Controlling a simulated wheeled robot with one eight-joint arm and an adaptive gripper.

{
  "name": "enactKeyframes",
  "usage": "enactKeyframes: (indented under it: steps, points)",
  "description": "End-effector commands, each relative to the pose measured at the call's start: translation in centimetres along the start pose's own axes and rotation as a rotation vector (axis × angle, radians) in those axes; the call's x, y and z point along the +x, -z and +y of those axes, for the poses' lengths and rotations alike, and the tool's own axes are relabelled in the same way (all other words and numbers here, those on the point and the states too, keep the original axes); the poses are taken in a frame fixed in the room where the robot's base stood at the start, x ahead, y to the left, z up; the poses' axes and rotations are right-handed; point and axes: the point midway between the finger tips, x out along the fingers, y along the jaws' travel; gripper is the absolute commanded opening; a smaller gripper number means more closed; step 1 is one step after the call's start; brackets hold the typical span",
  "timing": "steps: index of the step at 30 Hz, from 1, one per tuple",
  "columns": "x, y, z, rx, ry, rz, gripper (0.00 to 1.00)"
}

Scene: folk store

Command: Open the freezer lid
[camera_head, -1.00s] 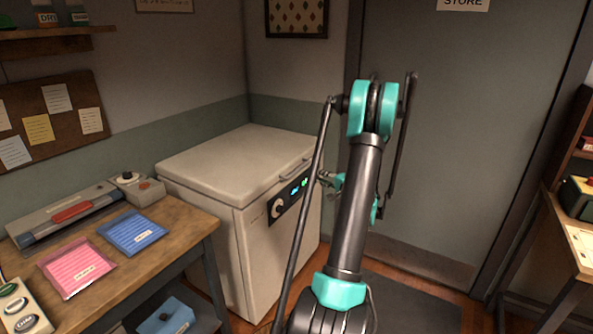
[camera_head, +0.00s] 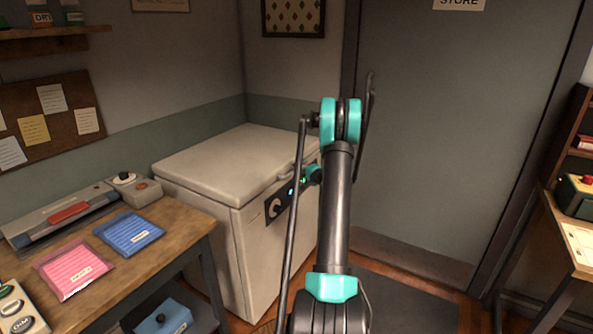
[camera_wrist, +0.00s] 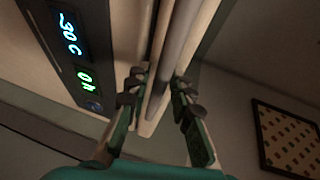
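The white chest freezer (camera_head: 262,265) stands in the corner with its lid (camera_head: 225,160) closed and flat. In the wrist view, the lid's handle bar (camera_wrist: 176,48) runs down the picture between my fingers. My gripper (camera_wrist: 160,90) is open, with one finger on each side of the bar; gaps seem to show, and I cannot tell whether either finger touches it. In the head view, my arm hides most of the gripper and the handle. The freezer's display panel (camera_wrist: 75,48) shows lit digits on the wrist view's left.
A wooden bench (camera_head: 190,235) with a sealer (camera_head: 62,216) and pink and blue packets stands left of the freezer. A grey door (camera_head: 445,130) is behind my arm. Another table (camera_head: 570,250) stands at the right. The space above the lid is clear.

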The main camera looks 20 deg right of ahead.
Motion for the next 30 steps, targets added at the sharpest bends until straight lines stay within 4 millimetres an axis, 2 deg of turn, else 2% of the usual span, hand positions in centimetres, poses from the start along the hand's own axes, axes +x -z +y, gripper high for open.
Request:
enactKeyframes:
  steps: [10, 15, 30]
  points:
    - [0.34, -0.01, -0.01, 0.000, 0.000, 0.000, 0.21]
    - [0.33, -0.01, -0.01, 0.000, 0.000, 0.000, 0.00]
    - [0.25, 0.00, -0.31, -0.002, -0.005, 0.000, 0.00]
